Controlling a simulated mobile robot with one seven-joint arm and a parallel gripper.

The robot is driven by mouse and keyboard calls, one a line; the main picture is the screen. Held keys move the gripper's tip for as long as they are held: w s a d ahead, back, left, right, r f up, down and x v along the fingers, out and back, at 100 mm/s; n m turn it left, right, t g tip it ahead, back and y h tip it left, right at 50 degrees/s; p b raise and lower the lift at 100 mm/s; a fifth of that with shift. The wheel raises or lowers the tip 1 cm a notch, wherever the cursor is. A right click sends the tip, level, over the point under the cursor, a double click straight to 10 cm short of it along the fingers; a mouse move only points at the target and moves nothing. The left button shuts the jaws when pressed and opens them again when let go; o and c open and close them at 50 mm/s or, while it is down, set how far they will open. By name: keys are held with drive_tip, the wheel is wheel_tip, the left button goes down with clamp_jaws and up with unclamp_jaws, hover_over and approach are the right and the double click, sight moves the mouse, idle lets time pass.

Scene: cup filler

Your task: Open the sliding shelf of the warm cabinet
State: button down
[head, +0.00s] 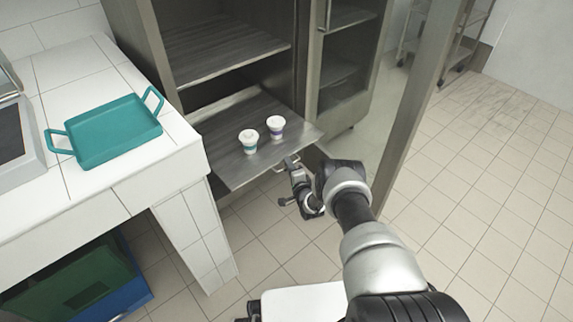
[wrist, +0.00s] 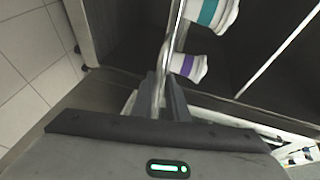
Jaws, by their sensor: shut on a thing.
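The warm cabinet (head: 160,45) stands at the back with its front open. Its sliding shelf (head: 230,165) sticks out of the cabinet front, with two small white cups on it. One cup (head: 249,141) has a teal band and the other (head: 276,126) a purple band. A metal handle (head: 286,163) is at the shelf's front edge. My gripper (wrist: 165,92) is shut on this handle bar, which runs between the fingers in the wrist view. Both cups also show in the wrist view, just beyond the fingers, the purple-banded one (wrist: 188,66) nearer.
A white tiled counter (head: 60,200) with a teal tray (head: 118,133) stands close on the left. A tall cabinet door (head: 420,90) stands open on the right. Green and blue crates (head: 75,280) sit under the counter. The tiled floor at right is clear.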

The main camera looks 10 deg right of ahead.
drive_tip(key=shift+s+f, duration=0.3)
drive_tip(key=shift+f, duration=0.25)
drive_tip(key=c, duration=1.9)
unclamp_jaws()
drive_tip(key=shift+w+r, duration=0.2)
drive_tip(key=shift+r, duration=0.05)
drive_tip(key=p+v, duration=0.5)
drive_tip(key=v, duration=1.2)
drive_tip(key=shift+s+r, duration=0.15)
drive_tip(key=shift+r, duration=0.05)
drive_tip(key=shift+d, duration=0.1)
